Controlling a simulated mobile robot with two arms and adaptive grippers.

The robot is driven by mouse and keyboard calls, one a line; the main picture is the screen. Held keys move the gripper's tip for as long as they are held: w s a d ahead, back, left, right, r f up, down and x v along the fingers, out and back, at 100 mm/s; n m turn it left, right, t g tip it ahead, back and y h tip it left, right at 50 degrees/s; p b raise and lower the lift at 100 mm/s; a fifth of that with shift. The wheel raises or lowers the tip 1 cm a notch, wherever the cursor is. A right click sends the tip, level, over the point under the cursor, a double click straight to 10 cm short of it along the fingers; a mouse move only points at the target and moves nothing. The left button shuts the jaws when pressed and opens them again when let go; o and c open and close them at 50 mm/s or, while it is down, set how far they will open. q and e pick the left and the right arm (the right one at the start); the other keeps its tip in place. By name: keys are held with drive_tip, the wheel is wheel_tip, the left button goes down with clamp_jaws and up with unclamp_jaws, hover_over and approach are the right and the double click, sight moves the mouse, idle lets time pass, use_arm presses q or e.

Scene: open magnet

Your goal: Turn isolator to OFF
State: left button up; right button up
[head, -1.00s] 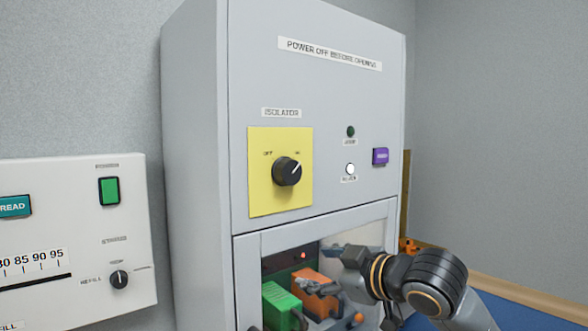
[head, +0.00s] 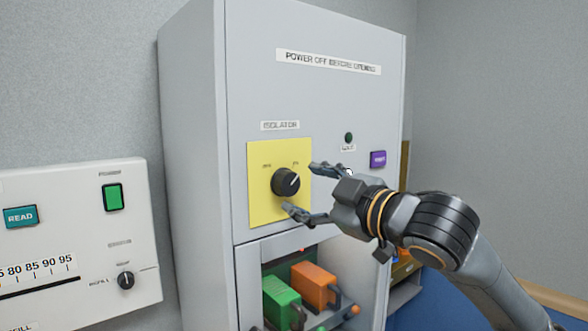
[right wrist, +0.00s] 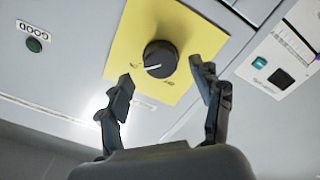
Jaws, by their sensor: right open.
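The isolator is a black round knob (head: 285,182) on a yellow plate (head: 262,208) on the grey cabinet's front, under an ISOLATOR label. Its white pointer mark aims up and right, toward the right-hand position mark. My right gripper (head: 304,190) is open just right of the knob, one finger above and one below its level. In the right wrist view the knob (right wrist: 160,58) sits beyond and between the open fingertips (right wrist: 161,76), not gripped. I see no contact. My left gripper is not in view.
The cabinet (head: 192,180) has a purple button (head: 378,159) and a dark green lamp (head: 348,137) right of the plate. Below, a lower compartment holds a green block (head: 281,300) and an orange block (head: 314,285). A white panel (head: 70,240) stands at the left.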

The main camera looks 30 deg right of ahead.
sight(292, 185)
drive_tip(key=w+p, duration=0.1)
drive_tip(key=w, duration=0.3)
drive_tip(key=shift+a, duration=0.15)
drive_tip(key=c, duration=1.2)
